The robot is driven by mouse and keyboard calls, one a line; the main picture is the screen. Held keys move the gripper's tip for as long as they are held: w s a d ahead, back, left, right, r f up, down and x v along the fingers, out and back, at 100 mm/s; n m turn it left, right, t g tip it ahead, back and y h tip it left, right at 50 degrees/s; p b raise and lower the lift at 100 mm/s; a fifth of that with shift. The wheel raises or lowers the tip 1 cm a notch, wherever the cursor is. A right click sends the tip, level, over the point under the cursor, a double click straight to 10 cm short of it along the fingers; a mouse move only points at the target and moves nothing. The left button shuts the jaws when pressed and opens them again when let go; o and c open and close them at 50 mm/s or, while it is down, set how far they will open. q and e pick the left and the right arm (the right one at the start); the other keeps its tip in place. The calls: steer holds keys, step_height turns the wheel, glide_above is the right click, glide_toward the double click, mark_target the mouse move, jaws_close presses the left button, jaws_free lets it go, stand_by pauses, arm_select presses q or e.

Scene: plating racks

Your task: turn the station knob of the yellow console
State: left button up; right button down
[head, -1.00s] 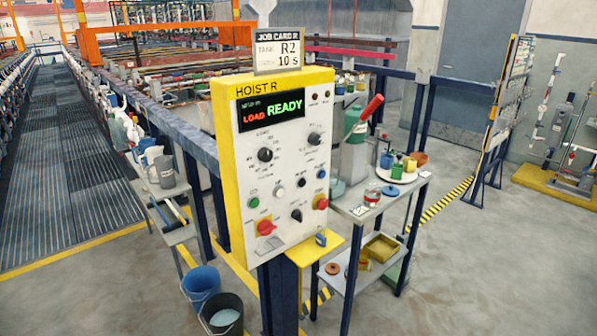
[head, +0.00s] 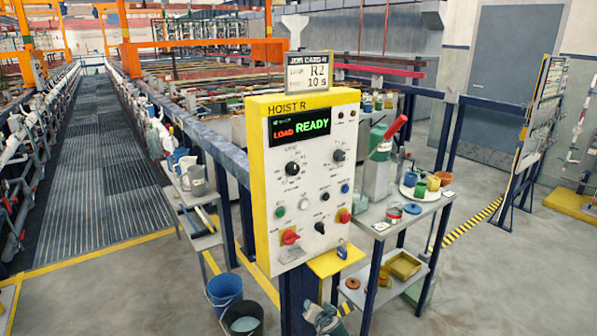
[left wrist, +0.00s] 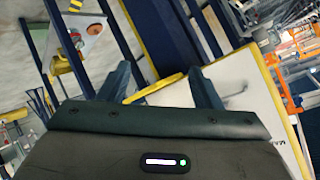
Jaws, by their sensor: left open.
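The yellow console (head: 262,200) marked HOIST R stands upright in the middle of the head view, its pale front facing me. Its display (head: 298,127) reads LOAD and READY. Black knobs sit at the upper left (head: 292,168), upper right (head: 338,155) and lower middle (head: 320,227); their labels are too small to read, so I cannot tell which is the station knob. My left gripper (left wrist: 160,84) is open and empty in the left wrist view, before a pale yellow-edged panel (left wrist: 245,85).
A job card (head: 308,73) on top reads R2 and 10 s. A cart (head: 385,222) with jars stands close on the right. Two buckets (head: 224,290) (head: 242,322) stand at the lower left. A yellow ledge (head: 335,262) juts out below the console. Floor at right is open.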

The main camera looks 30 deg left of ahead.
arm_select(q)
steer(key=w+a+r+n+t+y, duration=0.1)
steer(key=w+r+n+y, duration=0.15)
steer(key=r, duration=0.75)
steer(key=w+a+r+n+y, duration=0.1)
steer(key=w+r, duration=0.3)
steer(key=r, duration=0.6)
steer(key=n+g+y+p, duration=0.2)
steer(key=n+y, duration=0.3)
steer(key=n, duration=0.1)
glide_toward(295, 170)
steer(key=shift+m, duration=0.25)
steer(key=p+x, duration=0.2)
steer(key=x, duration=0.1)
steer(key=p+x, duration=0.2)
steer(key=x, duration=0.2)
steer(key=shift+a+r, duration=0.15)
steer(key=shift+r, duration=0.05)
steer(key=shift+w+a+f, duration=0.15)
steer(key=shift+w+a, duration=0.05)
steer(key=shift+a, duration=0.3)
steer(key=c, duration=1)
steer(key=shift+f, duration=0.1)
